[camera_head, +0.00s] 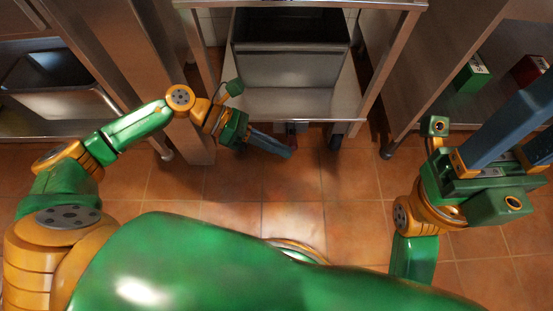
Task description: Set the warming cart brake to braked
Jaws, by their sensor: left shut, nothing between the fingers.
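The warming cart (375,75) is a metal cart in the upper middle of the head view, with a grey bin on its lower shelf. A small dark and red part (291,128) shows low under the cart's front edge; it may be the brake, and its setting cannot be made out. My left gripper (286,153) is shut and empty, its blue fingers pointing right, just below this part in the picture. Contact cannot be told. My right gripper (518,140) is at the right, its blue fingers apart and running out of the picture, far from the cart.
A dark caster (335,141) stands under the cart's right side. A steel table (425,75) at the right holds a green box (472,74) and a red box (530,69). A counter with a metal pan (55,80) is at the left. The tiled floor (290,215) before the cart is clear.

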